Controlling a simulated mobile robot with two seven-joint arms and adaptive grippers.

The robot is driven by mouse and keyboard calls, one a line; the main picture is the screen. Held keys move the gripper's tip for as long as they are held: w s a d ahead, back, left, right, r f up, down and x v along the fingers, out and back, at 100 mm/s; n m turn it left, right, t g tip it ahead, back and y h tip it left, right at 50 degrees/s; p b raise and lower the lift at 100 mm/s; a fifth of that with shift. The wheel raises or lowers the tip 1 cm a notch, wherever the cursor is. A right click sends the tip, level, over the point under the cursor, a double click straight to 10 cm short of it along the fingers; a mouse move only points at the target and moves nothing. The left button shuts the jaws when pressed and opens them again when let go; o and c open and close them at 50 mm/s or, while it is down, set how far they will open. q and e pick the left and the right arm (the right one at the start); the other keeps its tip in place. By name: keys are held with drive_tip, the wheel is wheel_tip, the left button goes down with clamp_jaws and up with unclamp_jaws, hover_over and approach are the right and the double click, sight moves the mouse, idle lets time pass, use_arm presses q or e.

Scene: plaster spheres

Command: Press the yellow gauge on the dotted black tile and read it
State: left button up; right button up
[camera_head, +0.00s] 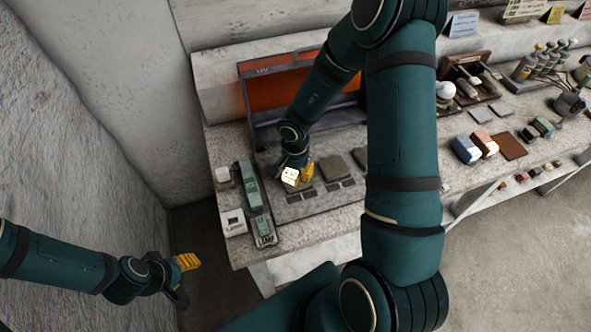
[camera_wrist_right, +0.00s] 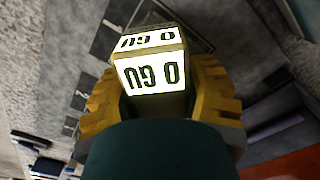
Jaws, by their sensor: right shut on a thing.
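The gauge (camera_head: 290,177) is a small block with lit white faces, held low over the grey tray at the left of the bench. In the right wrist view, the gauge (camera_wrist_right: 150,72) shows "0 GU" upside down on two faces. My right gripper (camera_head: 299,174) is shut on it, with yellow ribbed fingers on both sides. A dark tile (camera_head: 303,187) lies under the gripper, partly hidden. I cannot tell whether the gauge touches it, nor see dots on it. My left gripper (camera_head: 187,279) is open and empty, off the bench at the lower left.
More dark tiles (camera_head: 334,168) sit to the right on the tray (camera_head: 290,212), with an orange-lined panel (camera_head: 285,87) behind. Green devices (camera_head: 248,185) stand to the left. Bottles (camera_head: 540,62) and blocks (camera_head: 467,149) fill the right of the bench. A wall rises at the left.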

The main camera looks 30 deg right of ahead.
drive_tip(key=shift+f, duration=0.3)
drive_tip(key=shift+s+f+p, duration=0.1)
drive_tip(key=shift+f+p, duration=0.05)
drive_tip(key=shift+p, duration=0.4)
idle(2.7)
wheel_tip(320, 180, up, 5)
drive_tip(key=p, duration=0.6)
drive_tip(key=shift+r, duration=1.1)
idle(0.8)
